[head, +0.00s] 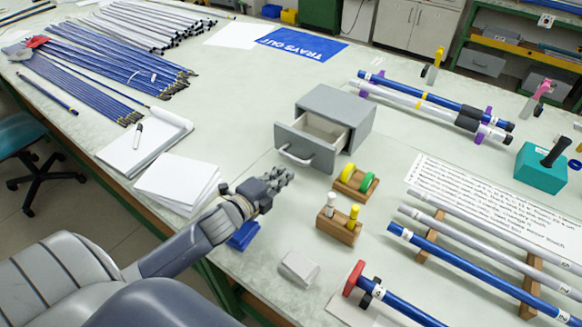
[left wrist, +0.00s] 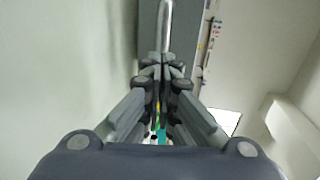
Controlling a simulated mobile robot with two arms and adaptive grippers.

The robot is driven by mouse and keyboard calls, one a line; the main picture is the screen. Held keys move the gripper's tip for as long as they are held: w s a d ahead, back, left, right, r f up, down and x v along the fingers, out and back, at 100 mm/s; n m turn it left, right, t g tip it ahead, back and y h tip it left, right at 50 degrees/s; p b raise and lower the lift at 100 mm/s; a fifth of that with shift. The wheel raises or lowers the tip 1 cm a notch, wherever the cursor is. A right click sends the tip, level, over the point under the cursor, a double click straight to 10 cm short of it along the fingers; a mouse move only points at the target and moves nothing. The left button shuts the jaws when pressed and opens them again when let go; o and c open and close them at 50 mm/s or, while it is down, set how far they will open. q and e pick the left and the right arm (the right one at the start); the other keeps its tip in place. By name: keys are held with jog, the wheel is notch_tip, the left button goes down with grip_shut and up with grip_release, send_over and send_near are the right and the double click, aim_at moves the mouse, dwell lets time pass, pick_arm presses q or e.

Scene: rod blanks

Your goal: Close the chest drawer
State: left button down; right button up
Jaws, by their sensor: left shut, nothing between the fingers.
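The grey chest (head: 352,108) stands near the middle of the table. Its drawer (head: 303,150) is pulled out toward the lower left, and its inside looks empty. A silver bar handle (head: 294,157) is on the drawer front. The handle also shows at the top of the left wrist view (left wrist: 166,24), in line with my fingers. My left gripper (head: 284,175) is shut and empty, just in front of the handle and below it in the head view. I cannot tell whether it touches the handle. My right gripper is not in view.
A wooden block with green and yellow discs (head: 355,182) and a block with pegs (head: 339,224) stand right of my left gripper. A blue item (head: 243,236) lies beside my wrist. White paper stacks (head: 178,181) lie to the left. Rods on supports lie to the right.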

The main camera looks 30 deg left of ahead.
pick_arm(q)
send_near(308, 152)
jog(key=shift+w+f, duration=0.75)
jog(key=shift+f, duration=0.1)
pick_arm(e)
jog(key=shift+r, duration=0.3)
pick_arm(q)
jog(key=shift+w+d+r+p, duration=0.1)
jog(key=shift+w+p, duration=0.15)
jog(key=shift+p, duration=0.05)
jog(key=x, duration=0.2)
jog(key=r+x, duration=0.1)
jog(key=x, duration=0.5)
jog(key=shift+w+b, duration=0.35)
jog(key=shift+b, duration=0.05)
jog(key=shift+w+r, duration=0.2)
jog(key=shift+w, duration=0.5)
jog(key=shift+r, duration=0.15)
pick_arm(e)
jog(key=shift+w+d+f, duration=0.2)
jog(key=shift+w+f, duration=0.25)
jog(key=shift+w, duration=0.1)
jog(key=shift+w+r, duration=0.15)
